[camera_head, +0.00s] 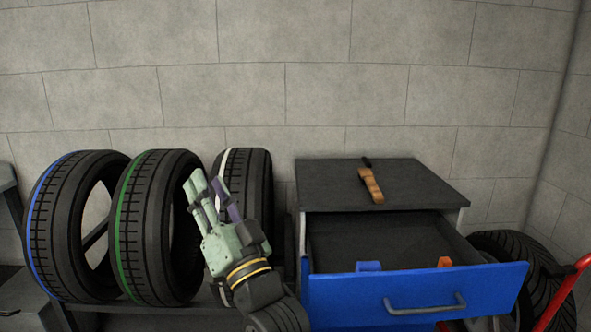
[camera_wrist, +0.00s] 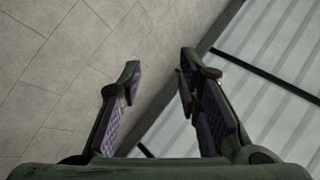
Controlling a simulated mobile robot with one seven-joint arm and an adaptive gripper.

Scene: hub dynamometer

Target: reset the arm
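My gripper (camera_head: 212,190) is raised in front of the tyres in the head view, its fingers pointing up and a little left. In the wrist view my gripper (camera_wrist: 155,90) shows its two fingers apart with purple pads and nothing between them. It is open and empty, left of the cabinet. My arm comes up from the bottom edge of the head view. Part of the white-striped tyre (camera_head: 250,180) is hidden behind my gripper.
The cabinet (camera_head: 420,185) has its blue-fronted drawer (camera_head: 340,295) pulled open, with a blue item (camera_head: 368,266) and an orange item (camera_head: 444,262) inside. An orange-brown tool (camera_head: 371,184) lies on top. Blue-striped (camera_head: 55,230) and green-striped (camera_head: 140,230) tyres stand left. A red-framed item (camera_head: 568,295) is at right.

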